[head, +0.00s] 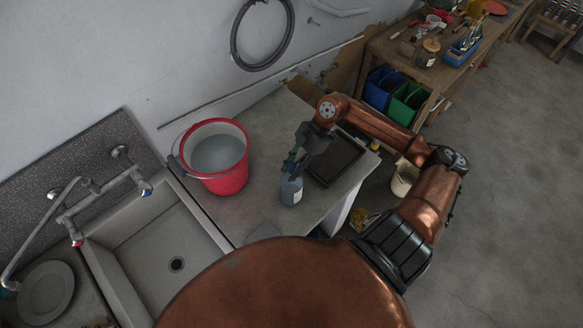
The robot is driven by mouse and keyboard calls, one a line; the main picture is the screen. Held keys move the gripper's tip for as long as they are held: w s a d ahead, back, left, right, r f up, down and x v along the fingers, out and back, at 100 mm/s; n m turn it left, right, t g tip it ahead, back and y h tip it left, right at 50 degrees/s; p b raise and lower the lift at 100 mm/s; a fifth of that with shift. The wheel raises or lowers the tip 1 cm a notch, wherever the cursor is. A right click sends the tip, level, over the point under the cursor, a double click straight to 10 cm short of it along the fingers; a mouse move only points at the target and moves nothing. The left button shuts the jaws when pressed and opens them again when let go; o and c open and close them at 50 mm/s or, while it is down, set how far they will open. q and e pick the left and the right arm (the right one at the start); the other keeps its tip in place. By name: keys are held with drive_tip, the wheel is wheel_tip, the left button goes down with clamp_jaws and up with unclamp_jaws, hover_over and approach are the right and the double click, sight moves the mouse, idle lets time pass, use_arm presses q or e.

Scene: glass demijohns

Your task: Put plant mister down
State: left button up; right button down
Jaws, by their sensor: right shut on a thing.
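The plant mister (291,190) is a small blue-grey bottle with a pale label, in the middle of the head view. It looks upright, over the grey counter (258,200) between the red bucket and a dark tray. I cannot tell whether its base touches the counter. My right gripper (295,163) comes in from above and is shut on the mister's upper part, hiding the mister's head. My left gripper is not in view.
A red bucket (232,180) stands left of the mister. A dark tray (336,162) lies close on its right. A sink (165,252) with a tap (72,215) is at left. A cluttered wooden bench (402,62) stands at the back right. Some bare counter lies behind the bucket and tray.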

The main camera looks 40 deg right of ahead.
drive_tip(key=shift+f, duration=0.1)
drive_tip(key=c, duration=1.6)
unclamp_jaws()
drive_tip(key=shift+b+v, duration=1.6)
drive_tip(key=shift+v, duration=4.45)
drive_tip(key=shift+a, duration=0.2)
